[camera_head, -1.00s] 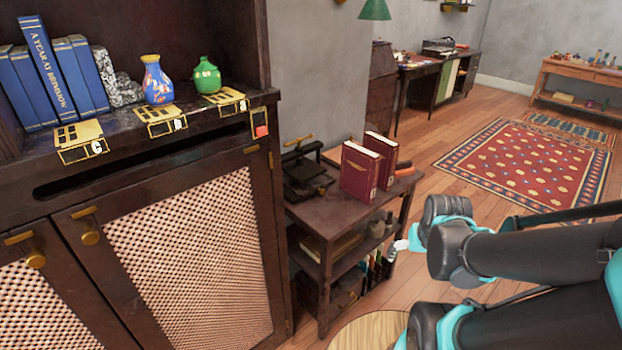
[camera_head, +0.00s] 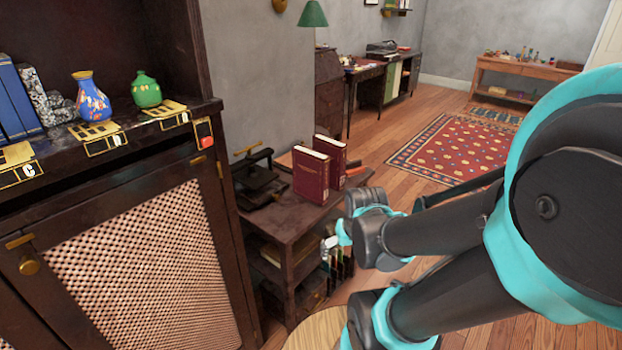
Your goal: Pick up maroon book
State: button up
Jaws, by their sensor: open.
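Two maroon books with gold marks stand upright on the top of a small dark wooden side table (camera_head: 285,222). The nearer maroon book (camera_head: 311,176) shows its cover and spine. The second maroon book (camera_head: 336,150) stands just behind it to the right, partly hidden. My gripper (camera_head: 330,243) shows only in part, as a small pale tip by a teal piece at the left end of my arm. It is in front of the table's right side, lower in the picture than the books, and nothing shows in it. The rest of it is hidden by my arm.
A dark cabinet (camera_head: 213,165) fills the left, with blue books (camera_head: 18,100), a blue vase (camera_head: 90,97) and a green vase (camera_head: 146,90) on top. A black press (camera_head: 258,178) stands left of the maroon books. A patterned rug (camera_head: 445,150) lies on open floor behind.

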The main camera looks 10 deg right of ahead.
aim_at(310, 167)
jog(key=u, duration=2.8)
jog(key=i+j+z, duration=0.15)
jog(key=j+z, duration=0.3)
jog(key=j, duration=0.3)
jog(key=j+z, duration=0.45)
jog(key=j, duration=0.35)
jog(key=i+l+z, duration=0.15)
jog(key=z, duration=1.35)
jog(key=i+l+z, duration=0.25)
jog(key=i, duration=0.35)
jog(key=j, duration=0.1)
